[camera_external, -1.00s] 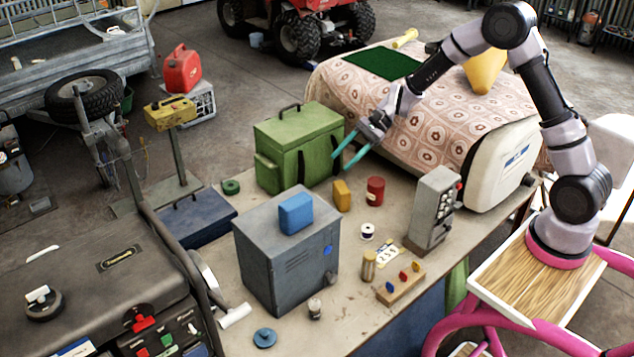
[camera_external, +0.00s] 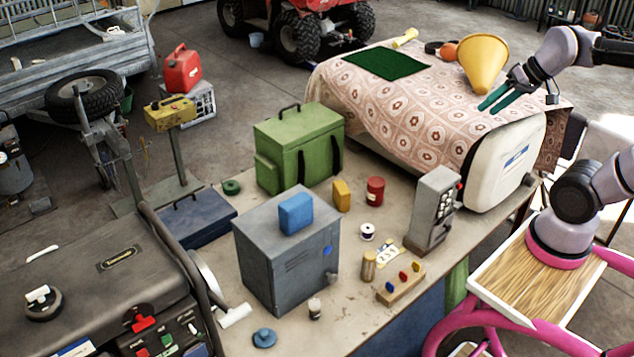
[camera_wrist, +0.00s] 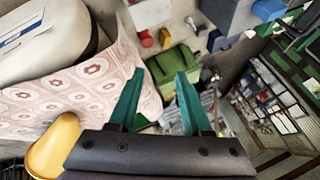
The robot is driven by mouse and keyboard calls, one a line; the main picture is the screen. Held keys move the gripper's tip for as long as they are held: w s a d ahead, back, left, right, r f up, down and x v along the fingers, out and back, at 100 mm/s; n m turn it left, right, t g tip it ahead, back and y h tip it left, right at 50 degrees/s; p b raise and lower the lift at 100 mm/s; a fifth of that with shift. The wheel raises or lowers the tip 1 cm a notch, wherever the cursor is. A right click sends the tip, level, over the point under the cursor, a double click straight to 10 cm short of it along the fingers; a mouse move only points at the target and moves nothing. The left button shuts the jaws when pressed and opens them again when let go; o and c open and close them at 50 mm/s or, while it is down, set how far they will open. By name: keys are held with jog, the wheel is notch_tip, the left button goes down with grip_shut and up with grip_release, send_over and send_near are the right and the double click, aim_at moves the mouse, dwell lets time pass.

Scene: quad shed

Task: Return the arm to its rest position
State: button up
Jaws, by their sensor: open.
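My gripper (camera_external: 497,98) is open and empty, with two teal fingers. In the external view it hangs above the right part of the cloth-covered surface (camera_external: 420,125), in front of the yellow funnel (camera_external: 482,62). My arm is folded back to the right, and part of it leaves the picture. In the wrist view the fingers (camera_wrist: 155,95) are spread, with nothing between them. Beyond their tips the green box (camera_wrist: 177,64) shows, and the yellow funnel (camera_wrist: 52,146) is at lower left.
The workbench holds a green box (camera_external: 299,152), a grey cabinet (camera_external: 287,257) with a blue block (camera_external: 295,213) on top, a red can (camera_external: 375,190) and a grey switch box (camera_external: 433,208). A green mat (camera_external: 386,63) and an orange ball (camera_external: 450,51) lie on the cloth.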

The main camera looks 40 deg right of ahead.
jog(key=shift+s+d+t+h, duration=0.3)
jog(key=shift+s+d, duration=0.3)
jog(key=shift+s, duration=0.25)
